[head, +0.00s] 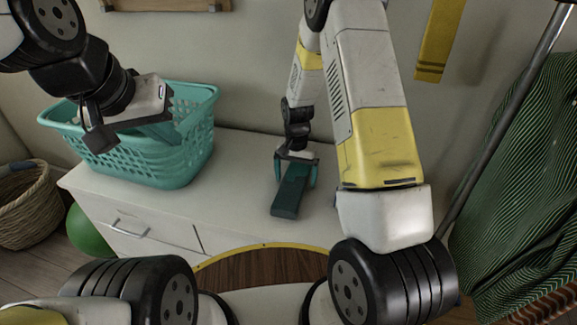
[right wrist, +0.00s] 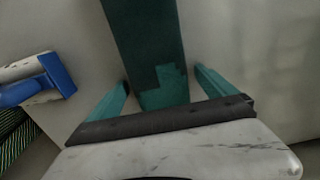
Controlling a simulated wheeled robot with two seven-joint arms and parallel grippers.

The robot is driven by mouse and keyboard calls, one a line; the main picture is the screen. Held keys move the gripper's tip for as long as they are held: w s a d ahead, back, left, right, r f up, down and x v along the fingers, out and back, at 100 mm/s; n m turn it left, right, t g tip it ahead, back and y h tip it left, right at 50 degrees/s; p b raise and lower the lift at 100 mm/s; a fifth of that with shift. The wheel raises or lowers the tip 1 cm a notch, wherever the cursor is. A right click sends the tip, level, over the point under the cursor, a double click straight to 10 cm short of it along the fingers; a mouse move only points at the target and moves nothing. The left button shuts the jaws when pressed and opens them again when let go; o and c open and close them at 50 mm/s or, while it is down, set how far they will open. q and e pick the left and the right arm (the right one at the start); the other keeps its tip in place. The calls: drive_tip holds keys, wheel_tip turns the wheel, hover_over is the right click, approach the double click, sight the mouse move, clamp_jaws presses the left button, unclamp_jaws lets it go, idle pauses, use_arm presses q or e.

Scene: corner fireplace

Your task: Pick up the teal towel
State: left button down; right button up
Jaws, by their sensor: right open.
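The teal towel (head: 289,192), a dark folded strip, lies on the white cabinet top in the middle of the head view. My right gripper (head: 296,174) is open at the towel's far end, with its teal fingers on either side. In the right wrist view the towel (right wrist: 148,45) runs between the two open fingers (right wrist: 160,92), with gaps on both sides. My left gripper (head: 158,130) is over the teal basket at the left; its fingers are partly hidden and I cannot tell if they are apart.
The teal laundry basket (head: 185,160) stands on the left of the white cabinet (head: 240,170). A wicker basket (head: 30,205) and a green ball (head: 88,235) are on the floor at left. Green striped cloth (head: 525,190) hangs at right. A blue-and-white object (right wrist: 38,80) shows in the wrist view.

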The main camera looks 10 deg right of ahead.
drive_tip(key=c, duration=1.6)
drive_tip(key=shift+r, duration=0.15)
